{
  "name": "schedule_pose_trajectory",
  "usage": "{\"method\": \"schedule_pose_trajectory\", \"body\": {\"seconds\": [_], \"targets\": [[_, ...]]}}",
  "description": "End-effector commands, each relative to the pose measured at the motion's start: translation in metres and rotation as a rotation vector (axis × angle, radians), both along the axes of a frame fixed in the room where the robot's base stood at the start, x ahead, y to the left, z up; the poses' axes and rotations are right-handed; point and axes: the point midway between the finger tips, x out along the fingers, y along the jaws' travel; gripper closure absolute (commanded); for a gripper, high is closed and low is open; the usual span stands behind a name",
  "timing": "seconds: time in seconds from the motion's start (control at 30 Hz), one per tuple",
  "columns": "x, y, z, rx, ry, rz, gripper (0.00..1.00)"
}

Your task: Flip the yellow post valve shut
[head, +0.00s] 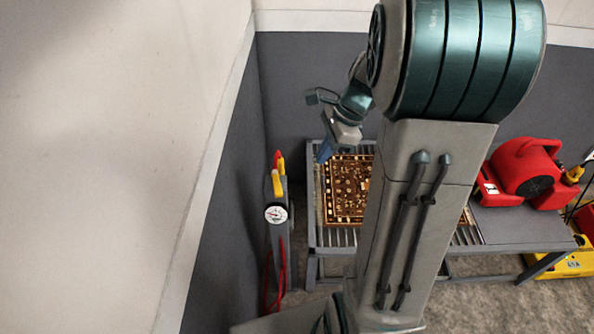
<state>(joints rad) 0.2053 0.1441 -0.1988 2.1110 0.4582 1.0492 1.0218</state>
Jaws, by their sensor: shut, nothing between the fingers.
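A grey post (282,240) stands by the left wall. A yellow lever (277,183) points up at its top, above a round white gauge (276,214). Just behind it are a red lever tip (277,157) and another small yellow piece (282,165). My gripper (323,154) is shut and empty, pointing down, to the right of the levers and apart from them in the picture. It is small in view, and its exact distance from the post is hard to tell.
A red hose (267,285) hangs by the post.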

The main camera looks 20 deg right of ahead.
Motion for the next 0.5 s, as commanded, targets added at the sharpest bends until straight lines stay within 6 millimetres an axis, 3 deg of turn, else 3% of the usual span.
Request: {"method": "schedule_pose_trajectory", "body": {"seconds": [0.17, 0.5], "targets": [[0.000, 0.008, -0.022, 0.002, 0.007, -0.005, 1.00], [0.003, 0.035, -0.089, 0.002, 0.008, -0.001, 1.00]]}}
